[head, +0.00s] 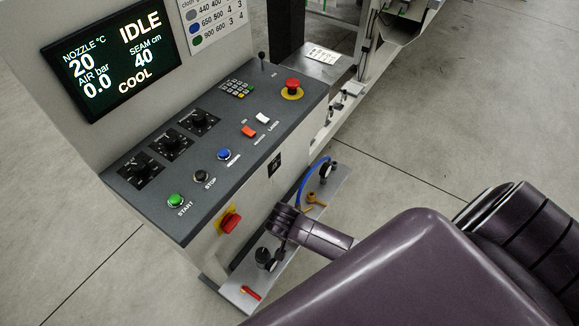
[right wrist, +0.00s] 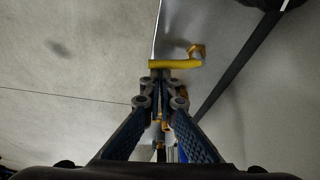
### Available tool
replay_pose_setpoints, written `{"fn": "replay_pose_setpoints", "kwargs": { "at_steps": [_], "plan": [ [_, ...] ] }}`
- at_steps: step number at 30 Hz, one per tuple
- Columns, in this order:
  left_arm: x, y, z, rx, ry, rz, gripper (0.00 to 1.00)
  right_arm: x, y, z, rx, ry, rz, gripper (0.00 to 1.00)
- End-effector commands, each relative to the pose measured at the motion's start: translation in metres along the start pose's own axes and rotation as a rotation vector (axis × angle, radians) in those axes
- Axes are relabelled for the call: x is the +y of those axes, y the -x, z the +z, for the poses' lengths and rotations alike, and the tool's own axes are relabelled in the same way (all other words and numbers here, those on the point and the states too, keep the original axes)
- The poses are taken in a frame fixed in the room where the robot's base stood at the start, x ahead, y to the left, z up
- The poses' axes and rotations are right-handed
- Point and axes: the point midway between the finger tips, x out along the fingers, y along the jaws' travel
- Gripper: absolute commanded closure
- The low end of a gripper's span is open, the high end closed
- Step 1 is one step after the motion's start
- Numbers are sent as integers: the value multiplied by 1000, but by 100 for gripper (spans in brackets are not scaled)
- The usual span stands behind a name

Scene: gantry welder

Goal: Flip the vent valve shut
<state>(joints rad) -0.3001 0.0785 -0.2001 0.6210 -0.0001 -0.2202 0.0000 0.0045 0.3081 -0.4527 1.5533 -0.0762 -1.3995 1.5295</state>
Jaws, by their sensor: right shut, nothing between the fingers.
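A yellow valve handle (head: 315,200) is on the low shelf at the console's right side, beside a blue hose. I take it for the vent valve, but I cannot read a label. In the right wrist view a yellow bar with a bent end (right wrist: 176,64) lies just beyond my right gripper (right wrist: 160,80). The gripper is shut and empty, its fingertips close to the bar's left part. I cannot tell whether they touch. In the head view my right arm reaches in from the right over the shelf, and its fingers are mostly hidden. My left gripper is not in view.
The console panel (head: 225,120) has knobs, buttons and a red emergency stop (head: 292,85); its screen (head: 113,55) reads IDLE. A red rotary switch (head: 231,222) sticks out of the console's front. A black regulator knob (head: 264,256) and red lever (head: 250,293) are nearer on the shelf.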

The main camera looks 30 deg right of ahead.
Motion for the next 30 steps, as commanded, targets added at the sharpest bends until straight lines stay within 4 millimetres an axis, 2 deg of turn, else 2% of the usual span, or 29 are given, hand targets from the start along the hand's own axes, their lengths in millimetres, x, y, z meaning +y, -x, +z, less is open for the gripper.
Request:
{"fn": "replay_pose_setpoints", "kwargs": {
  "at_steps": [3, 12, 30],
  "plan": [
    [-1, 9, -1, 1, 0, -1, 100, 0, 3, 5, -6, -67, 24, 100],
    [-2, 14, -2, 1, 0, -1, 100, 2, 3, 9, -3, -158, 59, 100],
    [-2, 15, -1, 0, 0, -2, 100, 2, 3, 9, -2, -173, 66, 100]
  ]
}}
